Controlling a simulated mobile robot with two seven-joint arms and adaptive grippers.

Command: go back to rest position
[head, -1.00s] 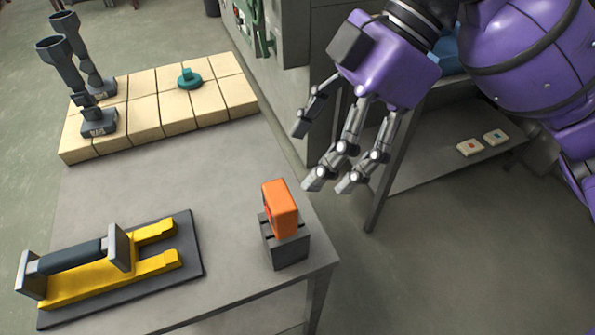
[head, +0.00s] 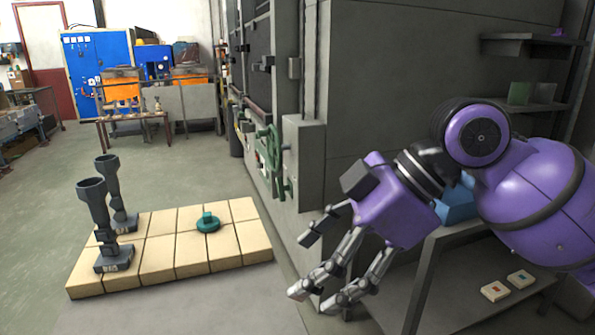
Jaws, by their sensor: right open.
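My right gripper (head: 322,266) is in the head view, right of centre. Its purple arm comes in from the right edge and its fingers point down and left. The fingers are spread open with nothing between them. My left gripper and arm are not in view.
A grey cabinet (head: 400,90) with green handwheels (head: 270,145) stands behind. A low shelf (head: 440,310) holds two small tiles. Open floor lies left.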

